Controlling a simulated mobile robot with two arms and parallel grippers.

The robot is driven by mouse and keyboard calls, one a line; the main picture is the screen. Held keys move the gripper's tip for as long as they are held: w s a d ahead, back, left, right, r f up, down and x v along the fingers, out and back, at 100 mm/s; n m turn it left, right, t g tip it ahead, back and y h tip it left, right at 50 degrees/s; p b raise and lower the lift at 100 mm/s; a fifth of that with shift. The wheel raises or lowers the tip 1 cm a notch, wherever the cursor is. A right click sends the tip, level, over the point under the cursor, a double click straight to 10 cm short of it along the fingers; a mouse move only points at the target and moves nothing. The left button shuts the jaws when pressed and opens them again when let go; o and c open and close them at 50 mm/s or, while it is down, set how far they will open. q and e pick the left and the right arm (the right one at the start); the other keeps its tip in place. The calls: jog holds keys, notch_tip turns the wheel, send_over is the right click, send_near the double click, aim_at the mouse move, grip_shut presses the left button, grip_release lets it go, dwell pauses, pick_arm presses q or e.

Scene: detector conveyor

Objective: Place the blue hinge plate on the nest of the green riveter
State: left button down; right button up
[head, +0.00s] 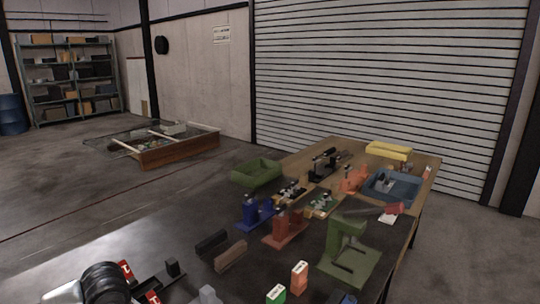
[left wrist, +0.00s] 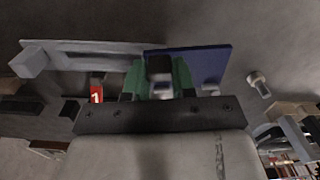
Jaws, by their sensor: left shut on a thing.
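The green riveter (head: 348,240) stands at the front right of the dark table in the head view, with an open-fronted frame and a flat base. My left gripper (head: 152,282) is low at the left in the head view, well left of the riveter. In the left wrist view its green fingers (left wrist: 158,82) are shut on a flat blue plate (left wrist: 205,62), which looks like the blue hinge plate and extends right of the fingers. The fingers hide part of it. I cannot make out the plate in the head view. My right gripper is not in view.
A blue riveter (head: 253,212) and a red riveter (head: 285,230) stand left of the green one. Dark and brown blocks (head: 230,255) and small labelled red (head: 299,276) and green (head: 276,294) blocks lie nearer. A green bin (head: 256,180) and blue tray (head: 378,192) are farther back.

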pick_arm(q)
jog(key=s+d+m, duration=0.5)
jog(key=d+m, duration=0.2)
jog(key=m, duration=0.5)
jog(key=shift+s+d+r, duration=0.35)
jog(key=shift+s+d, duration=0.05)
